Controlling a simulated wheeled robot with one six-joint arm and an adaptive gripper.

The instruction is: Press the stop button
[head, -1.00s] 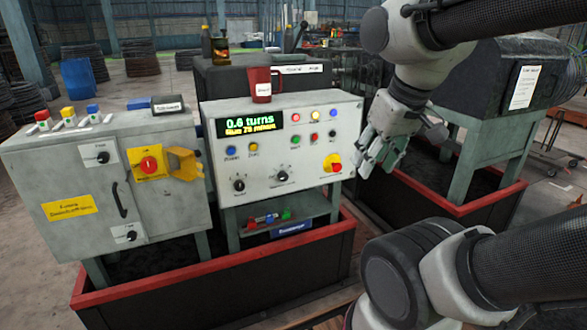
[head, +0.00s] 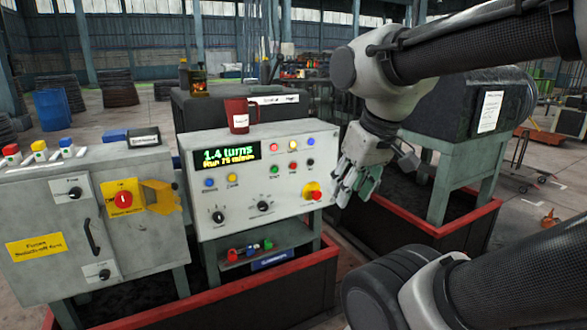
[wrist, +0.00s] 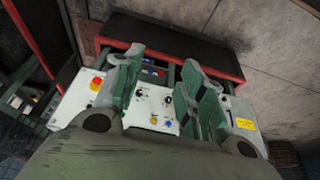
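The grey control panel (head: 240,205) carries a lit display (head: 227,155) reading "1.4 turns", small coloured buttons and black knobs. A red mushroom button on a yellow base (head: 313,190) sits at its lower right. It also shows left of my fingers in the wrist view (wrist: 96,84). Small red buttons (head: 274,143) sit in the rows above; their labels are too small to read, so I cannot tell which control is marked stop. My gripper (head: 347,192) is just right of the mushroom button, apparently apart from it. In the wrist view its fingers (wrist: 165,95) are spread and empty.
A cabinet (head: 35,210) with a red switch on yellow (head: 123,199) and a yellow bracket (head: 160,198) stands left. A red mug (head: 238,117) sits on top of the panel. Red-rimmed troughs (head: 470,228) surround the machine bases.

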